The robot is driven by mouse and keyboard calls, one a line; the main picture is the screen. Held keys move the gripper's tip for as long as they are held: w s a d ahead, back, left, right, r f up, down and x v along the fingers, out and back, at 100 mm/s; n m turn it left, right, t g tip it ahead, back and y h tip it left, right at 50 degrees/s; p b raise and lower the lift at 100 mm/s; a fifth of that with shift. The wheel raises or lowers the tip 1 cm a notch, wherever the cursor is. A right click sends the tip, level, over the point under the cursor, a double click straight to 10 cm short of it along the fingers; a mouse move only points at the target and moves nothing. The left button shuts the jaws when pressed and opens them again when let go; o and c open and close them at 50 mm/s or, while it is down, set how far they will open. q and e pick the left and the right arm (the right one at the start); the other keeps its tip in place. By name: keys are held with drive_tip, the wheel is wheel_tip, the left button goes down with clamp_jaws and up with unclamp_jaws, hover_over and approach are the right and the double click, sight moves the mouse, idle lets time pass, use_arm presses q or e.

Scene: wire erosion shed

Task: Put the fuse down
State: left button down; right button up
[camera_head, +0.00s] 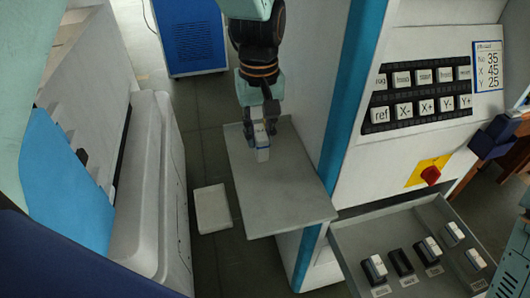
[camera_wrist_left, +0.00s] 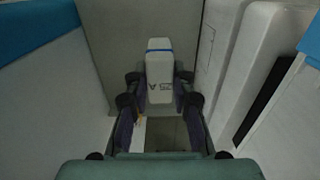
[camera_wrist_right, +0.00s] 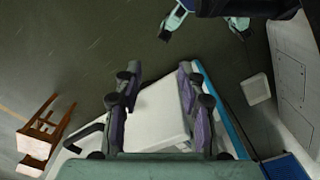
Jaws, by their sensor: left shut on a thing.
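The fuse (camera_head: 262,148) is a small white block, held upright below my left gripper (camera_head: 259,118). In the left wrist view the fuse (camera_wrist_left: 160,80) shows a blue stripe and dark print, with the fingers (camera_wrist_left: 160,98) shut on its sides. It is over the far part of a grey shelf (camera_head: 285,195) that juts from the machine; I cannot tell whether its lower end touches. My right gripper (camera_wrist_right: 163,100) is open and empty, with its fingers wide apart above a white surface.
An open drawer (camera_head: 345,238) with several dark and white fuses is at lower right. A button panel (camera_head: 420,93) and a red switch (camera_head: 430,174) are above it. A white slab (camera_head: 212,208) lies low beside the shelf. The shelf's near part is bare.

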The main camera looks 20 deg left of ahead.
sight(261, 154)
use_arm(q)
drive_tip(key=shift+s+d+f, duration=0.3)
drive_tip(key=shift+s+f, duration=0.15)
drive_tip(key=shift+f, duration=0.45)
drive_tip(key=f, duration=0.3)
drive_tip(key=shift+w+a+f, duration=0.3)
drive_tip(key=shift+w, duration=0.05)
drive_tip(key=shift+s+d+r, duration=0.1)
drive_tip(key=shift+s+d, duration=0.15)
drive_tip(key=shift+s, duration=0.05)
drive_tip(key=c, duration=1.5)
unclamp_jaws()
drive_tip(key=shift+w+a, duration=0.1)
drive_tip(key=shift+a, duration=0.05)
drive_tip(key=shift+o, duration=1.4)
drive_tip(key=shift+w+f, duration=0.2)
drive_tip(key=shift+f, duration=0.1)
drive_tip(key=shift+o, duration=0.4)
drive_tip(key=shift+s+r, duration=0.1)
drive_tip(key=shift+s+r, duration=0.1)
drive_tip(key=shift+s, duration=0.05)
